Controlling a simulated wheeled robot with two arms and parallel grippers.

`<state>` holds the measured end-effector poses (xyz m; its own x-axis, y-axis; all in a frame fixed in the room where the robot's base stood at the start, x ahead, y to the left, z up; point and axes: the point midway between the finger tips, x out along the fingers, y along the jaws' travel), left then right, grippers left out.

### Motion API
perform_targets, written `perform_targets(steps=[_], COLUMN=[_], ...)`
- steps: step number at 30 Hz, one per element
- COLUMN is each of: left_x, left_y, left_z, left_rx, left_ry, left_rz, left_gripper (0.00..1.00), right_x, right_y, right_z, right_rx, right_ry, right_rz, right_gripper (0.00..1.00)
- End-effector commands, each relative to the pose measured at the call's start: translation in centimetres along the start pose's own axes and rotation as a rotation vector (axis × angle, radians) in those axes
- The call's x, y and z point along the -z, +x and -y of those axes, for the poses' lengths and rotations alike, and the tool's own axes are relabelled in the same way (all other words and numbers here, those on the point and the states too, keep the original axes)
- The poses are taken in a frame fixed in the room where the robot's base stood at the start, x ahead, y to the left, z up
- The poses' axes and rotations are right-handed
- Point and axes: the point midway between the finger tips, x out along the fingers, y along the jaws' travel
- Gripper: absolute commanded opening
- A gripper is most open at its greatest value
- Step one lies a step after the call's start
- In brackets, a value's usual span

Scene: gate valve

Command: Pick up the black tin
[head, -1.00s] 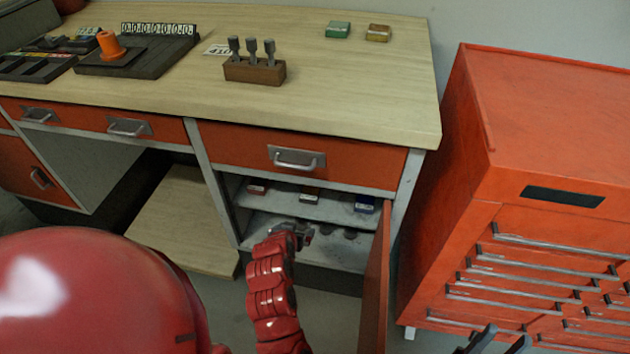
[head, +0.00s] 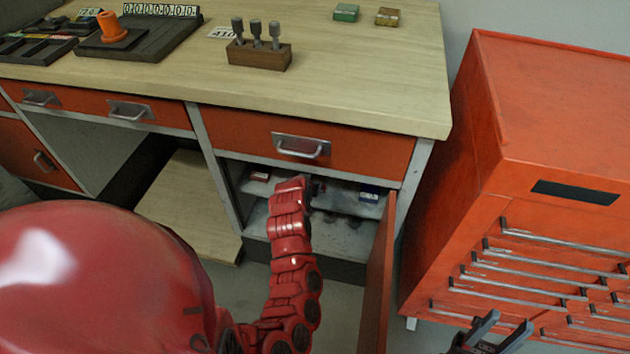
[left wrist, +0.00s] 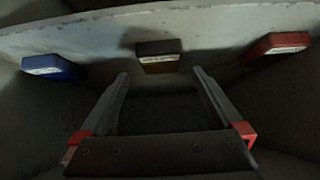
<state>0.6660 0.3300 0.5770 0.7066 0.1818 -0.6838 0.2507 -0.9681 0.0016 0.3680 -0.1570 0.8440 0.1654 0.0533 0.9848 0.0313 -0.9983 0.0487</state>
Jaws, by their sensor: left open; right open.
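In the left wrist view, a dark brownish tin (left wrist: 158,56) with a pale label lies at the shelf edge, between a blue tin (left wrist: 54,66) and a red tin (left wrist: 276,46). It is the darkest of the three; I cannot tell if it is truly black. My left gripper (left wrist: 160,82) is open and empty, its fingertips pointing at this middle tin, just short of it. In the head view my left arm hides the middle tin and most of that gripper. My right gripper (head: 505,332) is open and empty at the bottom right.
The shelf is inside an open cabinet under the workbench (head: 350,95). The open orange door (head: 378,280) stands just right of my left arm. A drawer (head: 340,155) is above the opening. An orange tool chest (head: 530,150) stands at right.

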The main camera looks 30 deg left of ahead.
Motion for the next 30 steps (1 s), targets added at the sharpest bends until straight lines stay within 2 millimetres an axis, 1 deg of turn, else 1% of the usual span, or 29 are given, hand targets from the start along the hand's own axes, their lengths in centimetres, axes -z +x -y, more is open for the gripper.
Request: perform_targets(steps=[5,10,15,18,25,26,30], left_x=[0.6,0.4,0.5,0.5,0.5,0.5,0.5], left_y=[1.4,3.6,5.0,5.3,5.3,5.3,5.3], left_z=[0.2,0.1,0.1,0.1,0.1,0.1,0.1], left_rx=[0.003,0.002,0.001,0.001,0.002,0.001,0.001], left_ry=[0.001,0.002,0.002,0.002,0.001,0.001,0.001], left_rz=[-0.004,-0.001,-0.001,-0.003,-0.003,-0.003,-0.003], left_gripper=[1.0,1.0,1.0,1.0,1.0,0.96,0.71], right_x=[0.0,-0.1,-0.1,-0.1,-0.1,-0.1,-0.1], right_y=[-0.2,-0.5,-0.6,-0.6,-0.6,-0.6,-0.6], right_z=[0.0,0.0,0.0,0.0,0.0,0.0,0.0], right_rx=[0.0,0.0,0.0,0.0,0.0,0.0,0.0], right_ry=[0.0,0.0,0.0,0.0,0.0,0.0,0.0], right_rz=[0.0,0.0,0.0,0.0,0.0,0.0,0.0], right_gripper=[0.45,0.45,0.45,0.45,0.45,0.45,0.45])
